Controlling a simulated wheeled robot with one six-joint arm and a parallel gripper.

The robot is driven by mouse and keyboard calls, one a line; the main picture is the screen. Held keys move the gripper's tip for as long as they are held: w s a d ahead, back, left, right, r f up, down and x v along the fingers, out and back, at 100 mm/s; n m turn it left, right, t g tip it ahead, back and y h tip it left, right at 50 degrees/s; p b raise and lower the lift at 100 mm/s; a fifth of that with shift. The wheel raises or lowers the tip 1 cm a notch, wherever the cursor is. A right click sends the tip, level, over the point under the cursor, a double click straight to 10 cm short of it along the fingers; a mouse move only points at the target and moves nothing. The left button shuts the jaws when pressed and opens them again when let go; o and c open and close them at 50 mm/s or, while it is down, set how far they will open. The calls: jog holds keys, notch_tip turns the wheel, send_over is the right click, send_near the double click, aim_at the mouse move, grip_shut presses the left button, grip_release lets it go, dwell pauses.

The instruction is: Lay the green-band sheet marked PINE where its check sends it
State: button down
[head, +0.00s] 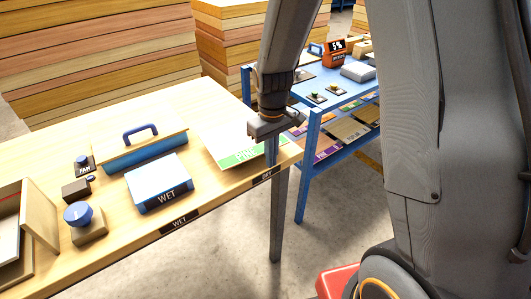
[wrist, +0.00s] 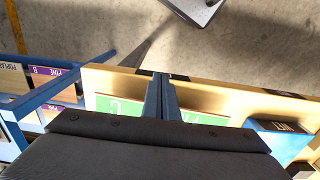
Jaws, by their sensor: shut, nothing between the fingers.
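The green-band sheet (head: 243,156) lies flat at the right end of the wooden table. It is pale, and its green band carries lettering that is partly hidden and hard to read. The band also shows on both sides of my fingers in the wrist view (wrist: 118,105). My gripper (head: 266,131) is shut and empty, close over the sheet's right part; I cannot tell whether it touches. An orange device (head: 335,53) with a small display, seemingly reading 5 %, stands on the blue cart. A plate (head: 262,177) on the table edge near the sheet seems to read DRY.
A white-topped box marked WET (head: 158,180) stands left of the sheet, above a WET edge plate (head: 180,222). Behind it is a blue-handled press-like box (head: 140,148). Knobs and a wooden box crowd the far left. The blue cart (head: 310,140) holds more banded sheets below.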

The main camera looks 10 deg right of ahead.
notch_tip(320, 180, up, 10)
jog(key=s+b, duration=0.1)
jog(key=b, duration=0.1)
jog(key=shift+d, duration=0.45)
jog(key=shift+s, duration=0.1)
